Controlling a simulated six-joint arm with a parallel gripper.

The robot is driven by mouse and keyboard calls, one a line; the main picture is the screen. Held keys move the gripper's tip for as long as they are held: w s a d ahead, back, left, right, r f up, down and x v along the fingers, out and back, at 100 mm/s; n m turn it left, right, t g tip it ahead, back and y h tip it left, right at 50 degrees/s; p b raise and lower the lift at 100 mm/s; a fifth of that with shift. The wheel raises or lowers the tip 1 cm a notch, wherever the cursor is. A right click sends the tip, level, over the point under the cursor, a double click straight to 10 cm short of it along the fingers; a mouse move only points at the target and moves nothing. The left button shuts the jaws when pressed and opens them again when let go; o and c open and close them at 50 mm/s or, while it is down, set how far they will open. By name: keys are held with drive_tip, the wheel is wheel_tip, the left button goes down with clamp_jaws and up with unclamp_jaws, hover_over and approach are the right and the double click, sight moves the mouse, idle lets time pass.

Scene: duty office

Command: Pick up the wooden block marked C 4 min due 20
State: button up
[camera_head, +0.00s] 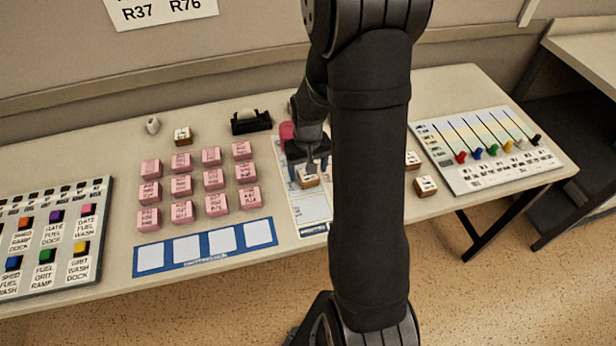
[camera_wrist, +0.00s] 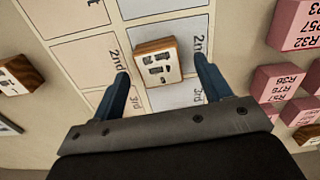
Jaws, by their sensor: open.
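My gripper (camera_head: 307,164) is open above a wooden block (camera_head: 308,179) on the printed sheet. In the wrist view my gripper (camera_wrist: 161,67) has its two blue fingers apart, one on each side of that block (camera_wrist: 158,62), with gaps on both sides. The block has a white label with dark marks that I cannot read. Other wooden blocks with white labels stand at the back (camera_head: 182,136), right of my arm (camera_head: 412,159) and near the front edge (camera_head: 425,186). I cannot tell which one is marked C 4 min due 20.
Rows of pink blocks (camera_head: 181,185) stand left of the sheet (camera_head: 312,208). A blue-framed strip (camera_head: 205,247) lies in front of them. A board with coloured knobs (camera_head: 487,150) is at the right, a button panel (camera_head: 45,240) at the left. A black tape dispenser (camera_head: 251,122) stands behind.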

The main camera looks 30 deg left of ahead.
drive_tip(key=shift+f, duration=0.55)
drive_tip(key=c, duration=1.1)
